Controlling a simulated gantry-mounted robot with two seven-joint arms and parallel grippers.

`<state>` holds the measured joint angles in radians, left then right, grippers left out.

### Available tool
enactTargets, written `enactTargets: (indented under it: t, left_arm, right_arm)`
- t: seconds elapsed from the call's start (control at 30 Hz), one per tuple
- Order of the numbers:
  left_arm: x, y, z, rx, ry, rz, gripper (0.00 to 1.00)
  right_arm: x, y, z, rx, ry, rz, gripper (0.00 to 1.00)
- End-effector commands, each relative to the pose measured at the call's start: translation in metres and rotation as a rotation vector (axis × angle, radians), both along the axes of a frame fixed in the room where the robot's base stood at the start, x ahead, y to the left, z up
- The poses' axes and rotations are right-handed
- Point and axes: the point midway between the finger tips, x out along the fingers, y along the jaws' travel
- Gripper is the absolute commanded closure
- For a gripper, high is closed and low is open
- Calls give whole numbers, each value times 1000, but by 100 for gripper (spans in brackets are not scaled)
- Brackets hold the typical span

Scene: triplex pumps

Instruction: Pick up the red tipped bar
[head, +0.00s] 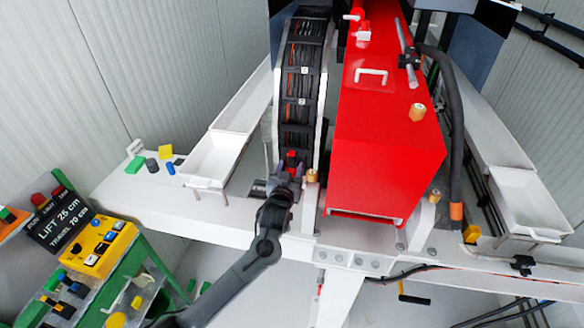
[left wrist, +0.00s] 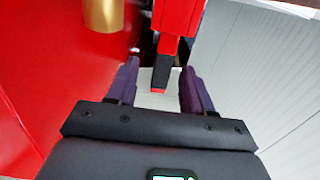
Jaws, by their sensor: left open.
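A red block with a dark bar (left wrist: 160,78) hanging from it shows in the left wrist view, and the bar's end has a small red tip. In the head view a red part (head: 291,157) shows just beyond my left gripper (head: 285,180), at the foot of the cable track. My left gripper (left wrist: 160,68) is open, with one purple finger on each side of the bar in the wrist picture. Gaps show on both sides, and I cannot tell how far the fingertips are from it in depth. My right gripper is not in view.
A big red housing (head: 385,130) stands right of the gripper, with a brass cylinder (left wrist: 103,14) close by. The black cable track (head: 300,85) rises behind. White trays (head: 212,160) flank the frame. A green-legged control stand (head: 110,290) is at lower left.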

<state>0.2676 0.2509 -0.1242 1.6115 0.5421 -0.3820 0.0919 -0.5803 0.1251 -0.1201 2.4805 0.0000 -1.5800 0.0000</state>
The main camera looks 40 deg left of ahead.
Motion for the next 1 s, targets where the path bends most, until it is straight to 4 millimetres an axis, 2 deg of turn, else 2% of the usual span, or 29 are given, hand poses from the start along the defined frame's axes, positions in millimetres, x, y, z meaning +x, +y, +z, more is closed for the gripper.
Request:
enactTargets:
  t: [0.07, 0.23, 0.6, 0.93, 1.0]
  left_arm:
    - [9, 8, 6, 3, 1, 2, 49]
    - [24, 15, 3, 1, 0, 0, 49]
    - [29, 18, 1, 0, 0, -1, 49]
    - [29, 18, 1, 0, 0, 0, 100]
    - [29, 18, 1, 0, 0, -1, 100]
  right_arm:
    - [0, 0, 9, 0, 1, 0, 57]
    - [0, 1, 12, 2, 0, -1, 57]
    - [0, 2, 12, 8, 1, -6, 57]
    - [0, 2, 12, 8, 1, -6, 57]
    - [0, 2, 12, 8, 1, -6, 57]
